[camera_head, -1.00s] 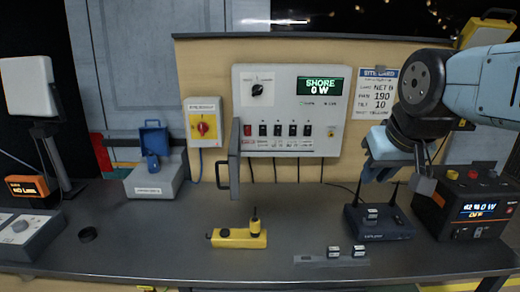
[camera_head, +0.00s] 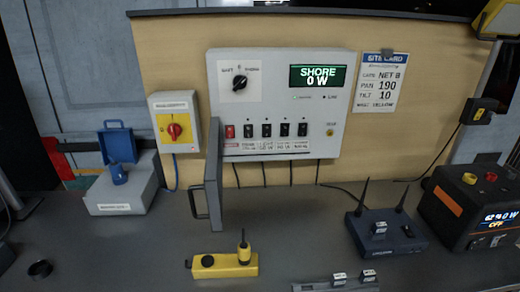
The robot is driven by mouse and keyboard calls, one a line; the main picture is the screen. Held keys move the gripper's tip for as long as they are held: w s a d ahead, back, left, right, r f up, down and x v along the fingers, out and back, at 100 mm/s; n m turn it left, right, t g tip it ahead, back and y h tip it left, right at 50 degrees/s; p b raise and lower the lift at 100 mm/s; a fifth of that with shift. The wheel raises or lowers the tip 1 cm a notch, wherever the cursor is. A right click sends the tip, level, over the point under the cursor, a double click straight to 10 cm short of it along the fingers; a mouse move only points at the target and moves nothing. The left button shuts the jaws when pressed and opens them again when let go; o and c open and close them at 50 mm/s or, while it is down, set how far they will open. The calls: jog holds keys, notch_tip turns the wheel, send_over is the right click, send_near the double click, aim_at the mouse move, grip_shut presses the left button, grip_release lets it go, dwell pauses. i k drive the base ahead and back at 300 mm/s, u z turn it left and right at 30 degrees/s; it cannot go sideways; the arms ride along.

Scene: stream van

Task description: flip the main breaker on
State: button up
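The white power panel (camera_head: 340,98) hangs on the tan wall, with a green display reading SHORE 0 W (camera_head: 317,76). Its lower row holds a red breaker switch (camera_head: 230,131) at the left end and several black breaker switches (camera_head: 266,130) to its right. The label under the red one is too small to read surely, and I cannot tell which way its lever sits. The grey panel door (camera_head: 213,178) stands swung open toward me at the panel's left, its handle on the left side. A black rotary selector (camera_head: 240,82) is at upper left. My gripper is not in view.
On the bench stand a blue-plugged grey box (camera_head: 122,190), a yellow tester (camera_head: 225,265), a router with antennas (camera_head: 385,232) and a black power unit (camera_head: 475,205). Bench below the panel is mostly clear.

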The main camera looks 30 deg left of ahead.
aim_at(229, 129)
jog(key=u, duration=0.45)
jog(key=i, duration=0.1)
jog(key=z, duration=0.85)
jog(key=k, duration=1.45)
jog(key=u, duration=1.5)
jog(key=i, duration=1)
